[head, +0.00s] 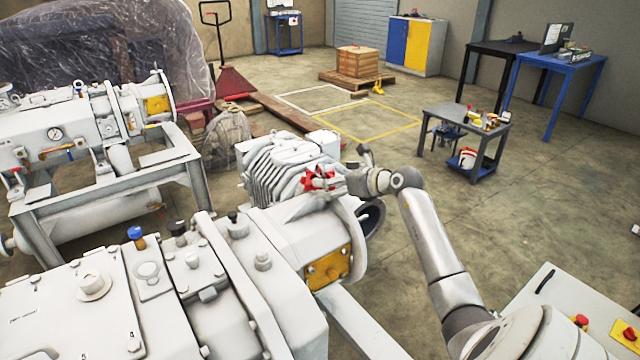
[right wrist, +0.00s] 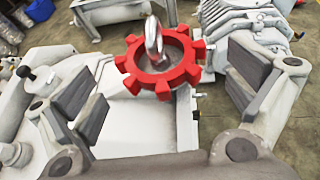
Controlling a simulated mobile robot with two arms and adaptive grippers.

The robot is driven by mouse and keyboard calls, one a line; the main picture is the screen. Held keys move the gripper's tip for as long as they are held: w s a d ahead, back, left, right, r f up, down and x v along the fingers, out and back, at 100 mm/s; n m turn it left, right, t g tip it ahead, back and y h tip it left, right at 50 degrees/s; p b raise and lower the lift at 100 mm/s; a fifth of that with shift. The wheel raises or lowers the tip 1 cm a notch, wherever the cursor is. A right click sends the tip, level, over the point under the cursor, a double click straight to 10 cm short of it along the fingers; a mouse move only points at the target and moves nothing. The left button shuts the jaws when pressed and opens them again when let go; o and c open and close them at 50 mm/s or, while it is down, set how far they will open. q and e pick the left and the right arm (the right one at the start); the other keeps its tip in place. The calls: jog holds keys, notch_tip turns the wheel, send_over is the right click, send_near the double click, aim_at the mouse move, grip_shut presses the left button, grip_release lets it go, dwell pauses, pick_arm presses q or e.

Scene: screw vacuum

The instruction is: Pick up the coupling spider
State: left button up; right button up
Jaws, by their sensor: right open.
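The coupling spider is a red, toothed ring, seen between my right fingers in the right wrist view (right wrist: 150,80). It also shows as a small red shape in the head view (head: 316,179), by the ribbed part of the white machine. A shiny metal loop or shaft end shows at its centre; how they join is unclear. My right gripper (right wrist: 166,78) is open, with one dark-padded finger on each side of the spider and visible gaps to both. In the head view my right gripper (head: 335,187) partly overlaps the spider. My left gripper is not in view.
The white vacuum machine (head: 215,275) fills the lower left, with knobs and a yellow plate (head: 328,267) close under my right arm. A second machine stands at left (head: 70,135). A small grey cart (head: 465,125) stands to the right; the floor between is clear.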

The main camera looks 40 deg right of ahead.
jog(key=b+x, duration=0.2)
jog(key=x, duration=0.2)
jog(key=shift+w+a+f, duration=0.1)
jog(key=shift+f, duration=0.1)
jog(key=shift+w, duration=0.25)
jog(key=shift+c, duration=0.7)
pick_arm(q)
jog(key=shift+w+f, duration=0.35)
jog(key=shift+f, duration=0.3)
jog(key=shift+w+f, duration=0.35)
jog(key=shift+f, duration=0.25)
pick_arm(e)
jog(key=c, duration=0.5)
jog(key=shift+c, duration=0.2)
